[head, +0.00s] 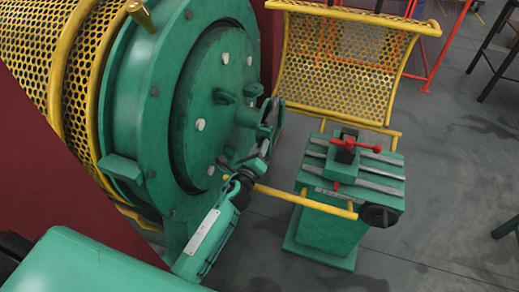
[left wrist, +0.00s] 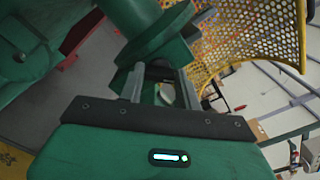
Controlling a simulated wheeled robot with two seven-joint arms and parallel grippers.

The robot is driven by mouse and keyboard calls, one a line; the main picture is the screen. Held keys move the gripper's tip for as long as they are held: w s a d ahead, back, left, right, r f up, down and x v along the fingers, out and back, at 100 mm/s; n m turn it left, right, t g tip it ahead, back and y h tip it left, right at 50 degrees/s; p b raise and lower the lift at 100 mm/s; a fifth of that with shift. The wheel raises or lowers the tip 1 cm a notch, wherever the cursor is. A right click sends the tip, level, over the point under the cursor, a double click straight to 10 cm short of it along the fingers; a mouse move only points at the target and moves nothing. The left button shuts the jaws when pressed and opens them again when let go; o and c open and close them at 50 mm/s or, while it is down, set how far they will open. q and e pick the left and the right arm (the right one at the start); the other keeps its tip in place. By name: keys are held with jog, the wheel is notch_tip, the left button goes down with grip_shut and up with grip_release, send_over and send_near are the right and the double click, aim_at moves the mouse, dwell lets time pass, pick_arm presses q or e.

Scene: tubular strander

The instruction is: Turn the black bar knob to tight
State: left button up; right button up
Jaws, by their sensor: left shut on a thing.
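My left gripper (head: 268,128) reaches in from the lower left to the right edge of the round green door (head: 205,100) of the machine. In the left wrist view its two grey fingers (left wrist: 161,86) close on a dark piece, the black bar knob (left wrist: 160,72), in front of green machine parts. In the head view the knob is small and mostly hidden by the gripper, so its turn angle cannot be told. My right gripper is in neither view.
A green pedestal (head: 322,240) with rails, a red-handled clamp (head: 350,145) and a black handwheel (head: 380,215) stands close to the right. A yellow mesh guard (head: 350,60) rises behind it. A yellow bar (head: 305,200) runs near my gripper.

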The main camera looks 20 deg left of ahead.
pick_arm(q)
jog(key=n, duration=0.9)
jog(key=shift+f, duration=0.1)
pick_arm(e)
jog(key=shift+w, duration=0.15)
pick_arm(q)
jog(key=shift+n, duration=0.3)
jog(key=o, duration=1)
jog(key=shift+s, duration=0.1)
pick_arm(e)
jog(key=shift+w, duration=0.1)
